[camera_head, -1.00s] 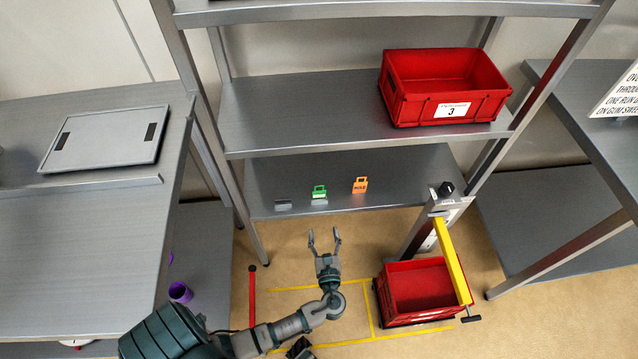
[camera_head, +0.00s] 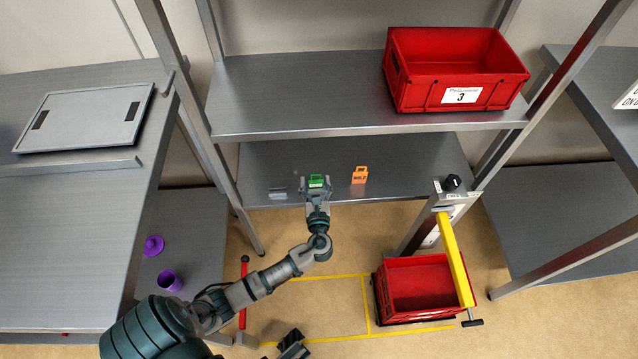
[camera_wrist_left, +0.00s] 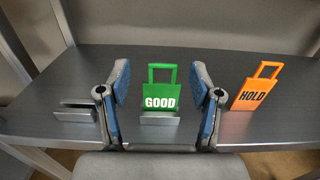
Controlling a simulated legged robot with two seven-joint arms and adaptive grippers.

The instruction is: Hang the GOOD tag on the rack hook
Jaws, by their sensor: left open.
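The green GOOD tag (camera_wrist_left: 160,92) stands upright in a small grey holder (camera_wrist_left: 160,118) on the rack's low shelf. It also shows in the head view (camera_head: 316,181). My left gripper (camera_head: 316,184) is open, with one finger on each side of the tag. In the left wrist view a gap shows between each finger and the tag, which lies between the fingertips (camera_wrist_left: 161,82). I cannot make out the rack hook in either view.
An orange HOLD tag (camera_head: 359,175) stands to the right and an empty grey holder (camera_head: 278,193) to the left. A red crate (camera_head: 456,70) sits on the shelf above. Another red crate (camera_head: 412,290) and a yellow bar (camera_head: 454,258) stand at the lower right.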

